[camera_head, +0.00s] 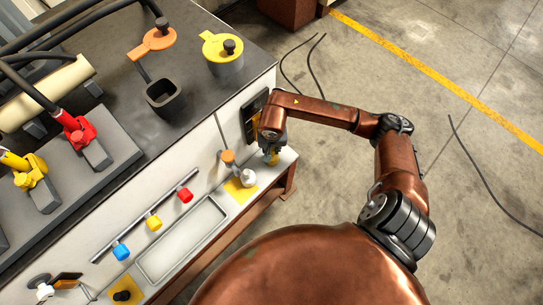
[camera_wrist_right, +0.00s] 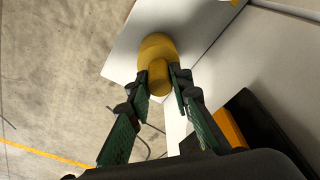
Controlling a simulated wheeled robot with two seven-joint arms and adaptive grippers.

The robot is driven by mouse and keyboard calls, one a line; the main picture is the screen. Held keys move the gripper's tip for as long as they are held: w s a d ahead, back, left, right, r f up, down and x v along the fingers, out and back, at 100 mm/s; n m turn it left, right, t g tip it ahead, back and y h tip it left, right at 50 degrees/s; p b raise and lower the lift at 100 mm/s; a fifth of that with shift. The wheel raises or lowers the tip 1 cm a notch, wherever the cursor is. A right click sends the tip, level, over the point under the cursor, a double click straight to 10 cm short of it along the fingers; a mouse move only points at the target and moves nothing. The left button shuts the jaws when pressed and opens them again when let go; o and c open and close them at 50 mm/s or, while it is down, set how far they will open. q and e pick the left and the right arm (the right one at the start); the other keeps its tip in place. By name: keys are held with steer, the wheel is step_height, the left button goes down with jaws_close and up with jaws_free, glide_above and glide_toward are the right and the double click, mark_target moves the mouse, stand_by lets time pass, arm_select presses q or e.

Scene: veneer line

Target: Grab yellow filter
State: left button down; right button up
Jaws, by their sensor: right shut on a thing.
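My right gripper (camera_head: 271,146) is at the far right end of the low white ledge (camera_head: 285,163). In the right wrist view, its green fingers (camera_wrist_right: 161,82) are closed around the narrow stub of the yellow filter (camera_wrist_right: 158,47). The filter's round, wider body lies beyond the fingertips, over the pale ledge surface. I cannot tell whether it touches the ledge. In the head view only a small yellow part (camera_head: 271,158) shows below the gripper. My left gripper is not in view.
A white knob (camera_head: 249,177) on a yellow plate stands close left of the gripper. A black and orange box (camera_head: 249,118) is on the bench wall beside it. Red, yellow and blue valves (camera_head: 154,222) line a rail. A yellow-lidded pot (camera_head: 222,52) stands on the bench top.

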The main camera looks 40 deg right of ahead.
jaws_close()
steer(key=shift+r, duration=0.2)
stand_by(0.3)
